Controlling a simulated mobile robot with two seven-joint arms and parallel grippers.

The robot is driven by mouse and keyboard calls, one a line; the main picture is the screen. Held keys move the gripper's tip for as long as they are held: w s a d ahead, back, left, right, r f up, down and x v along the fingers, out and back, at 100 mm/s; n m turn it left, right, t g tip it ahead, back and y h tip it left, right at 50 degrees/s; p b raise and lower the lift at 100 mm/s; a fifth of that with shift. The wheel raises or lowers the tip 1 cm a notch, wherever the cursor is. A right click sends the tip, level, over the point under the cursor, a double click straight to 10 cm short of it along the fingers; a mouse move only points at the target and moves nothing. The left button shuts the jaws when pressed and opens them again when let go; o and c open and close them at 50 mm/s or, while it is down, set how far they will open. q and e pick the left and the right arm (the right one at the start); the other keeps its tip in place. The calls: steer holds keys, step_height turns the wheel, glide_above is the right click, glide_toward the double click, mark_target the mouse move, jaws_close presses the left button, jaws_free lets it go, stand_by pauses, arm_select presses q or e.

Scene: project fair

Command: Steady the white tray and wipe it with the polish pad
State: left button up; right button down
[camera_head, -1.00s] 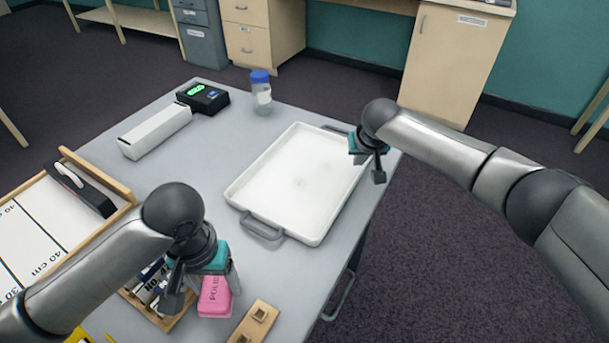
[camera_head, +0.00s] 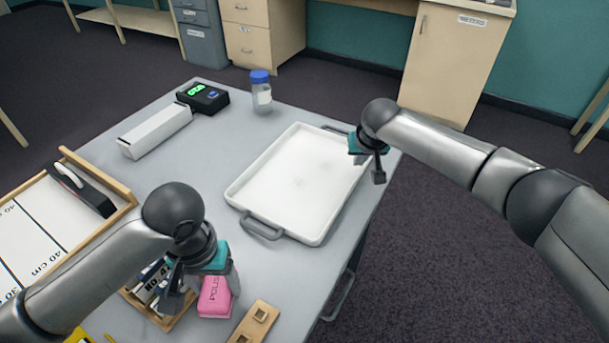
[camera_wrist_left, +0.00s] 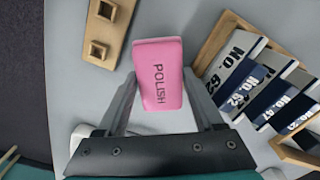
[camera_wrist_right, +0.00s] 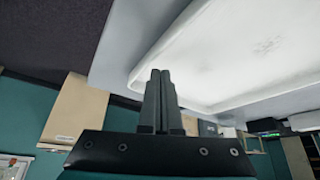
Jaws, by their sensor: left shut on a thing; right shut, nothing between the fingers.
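The white tray (camera_head: 300,185) lies on the grey table, with grey handles at its near and far ends and faint grey smudges in its middle. It also shows in the right wrist view (camera_wrist_right: 235,60). The pink polish pad (camera_head: 215,297), marked POLISH, is at the table's near side. My left gripper (camera_head: 204,294) is shut on the pad, with a finger on each side of it in the left wrist view (camera_wrist_left: 158,80). My right gripper (camera_head: 378,178) is shut and empty by the tray's far right edge; I cannot tell whether it touches the tray.
A wooden box of numbered cards (camera_wrist_left: 250,80) stands close beside the pad. A wooden block with holes (camera_head: 254,322) lies on the pad's other side. A blue-capped jar (camera_head: 261,93), a white box (camera_head: 155,132) and a black device (camera_head: 203,97) stand farther back. Table between pad and tray is clear.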

arm_select(q)
steer(key=shift+f, duration=0.25)
arm_select(e)
steer(key=shift+f, duration=0.55)
